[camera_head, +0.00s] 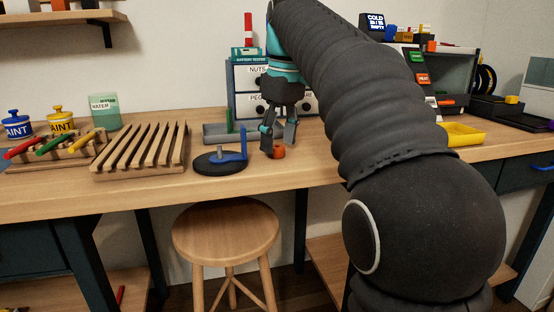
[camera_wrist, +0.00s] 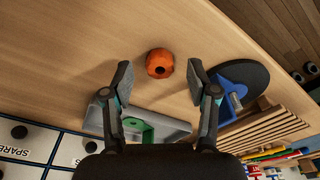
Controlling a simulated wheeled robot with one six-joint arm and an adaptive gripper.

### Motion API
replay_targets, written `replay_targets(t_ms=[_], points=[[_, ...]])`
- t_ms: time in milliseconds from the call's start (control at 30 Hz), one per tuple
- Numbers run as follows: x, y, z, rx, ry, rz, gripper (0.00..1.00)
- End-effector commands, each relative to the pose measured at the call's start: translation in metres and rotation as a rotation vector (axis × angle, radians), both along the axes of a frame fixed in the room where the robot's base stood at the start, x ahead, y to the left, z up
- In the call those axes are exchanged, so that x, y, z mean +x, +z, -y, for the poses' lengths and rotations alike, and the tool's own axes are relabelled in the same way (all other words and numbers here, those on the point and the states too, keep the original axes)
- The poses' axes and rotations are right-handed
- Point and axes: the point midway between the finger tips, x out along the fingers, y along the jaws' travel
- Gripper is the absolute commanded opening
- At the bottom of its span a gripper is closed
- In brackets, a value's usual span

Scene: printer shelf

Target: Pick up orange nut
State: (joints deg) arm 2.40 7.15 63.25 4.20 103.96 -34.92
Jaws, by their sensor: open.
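The orange nut (camera_head: 278,151) lies on the wooden bench near its front edge. In the wrist view the orange nut (camera_wrist: 160,63) shows its dark hole and sits just ahead of the fingertips, midway between them. My gripper (camera_head: 278,146) points down close above the bench at the nut. In the wrist view my gripper (camera_wrist: 159,78) is open, with one finger to each side of the nut's line and nothing held. Whether the fingertips are level with the nut I cannot tell.
A blue bracket on a round black base (camera_head: 220,163) stands left of the nut. A grey tray (camera_head: 213,134) with a green piece lies behind. A slatted wooden rack (camera_head: 140,150) is further left, drawers (camera_head: 245,78) behind. A yellow tray (camera_head: 462,135) is right; a stool (camera_head: 226,232) stands in front.

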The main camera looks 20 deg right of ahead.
Motion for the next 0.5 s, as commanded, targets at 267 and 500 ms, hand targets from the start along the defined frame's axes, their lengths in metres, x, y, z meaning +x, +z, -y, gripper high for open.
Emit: replay_targets(t_ms=[267,500], points=[[0.0013,-0.0136,-0.0011,0.000,0.000,0.001,0.59],[0.0013,-0.0134,-0.0011,0.000,0.000,0.000,0.29]])
